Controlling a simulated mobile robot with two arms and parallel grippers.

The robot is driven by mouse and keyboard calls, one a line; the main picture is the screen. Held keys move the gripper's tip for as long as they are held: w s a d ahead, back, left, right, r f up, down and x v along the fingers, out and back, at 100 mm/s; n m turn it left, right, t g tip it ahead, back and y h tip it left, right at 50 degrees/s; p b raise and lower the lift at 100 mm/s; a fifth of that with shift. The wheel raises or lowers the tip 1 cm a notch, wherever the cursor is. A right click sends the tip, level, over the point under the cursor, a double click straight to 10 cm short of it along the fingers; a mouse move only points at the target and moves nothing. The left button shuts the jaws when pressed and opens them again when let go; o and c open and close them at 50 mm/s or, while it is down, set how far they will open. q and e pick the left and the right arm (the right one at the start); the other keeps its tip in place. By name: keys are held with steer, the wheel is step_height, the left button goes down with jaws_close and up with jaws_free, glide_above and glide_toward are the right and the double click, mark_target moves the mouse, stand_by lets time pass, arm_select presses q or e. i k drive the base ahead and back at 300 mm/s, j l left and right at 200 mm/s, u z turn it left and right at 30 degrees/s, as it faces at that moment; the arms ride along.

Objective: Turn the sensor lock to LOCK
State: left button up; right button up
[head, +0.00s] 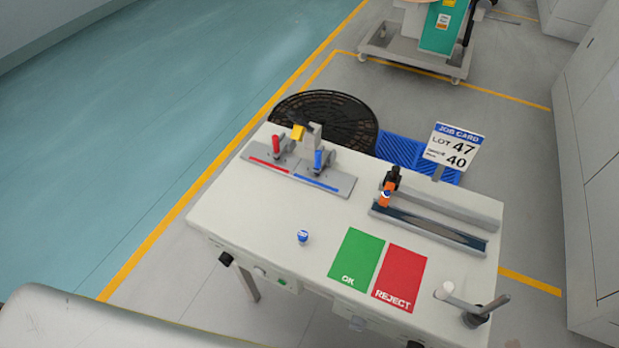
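No part marked LOCK can be read in the head view, so I cannot tell for sure which part is the sensor lock. A small orange and black device (386,197) with a bluish spot stands at the left end of a dark rail (430,229) on the white table. A small blue and white knob-like piece (303,237) sits on the table left of the green mat. It is too small to read any marking or turn position. Neither of my grippers is in view.
The white table (240,212) bears a grey plate (335,187) with red and blue levers, a green OK mat (356,257), a red REJECT mat (402,278) and a job card sign (453,147). A dark post (478,316) stands at the front right. Floor left of the table is clear.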

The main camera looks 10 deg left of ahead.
mark_target(226, 258)
steer(key=u, duration=0.95)
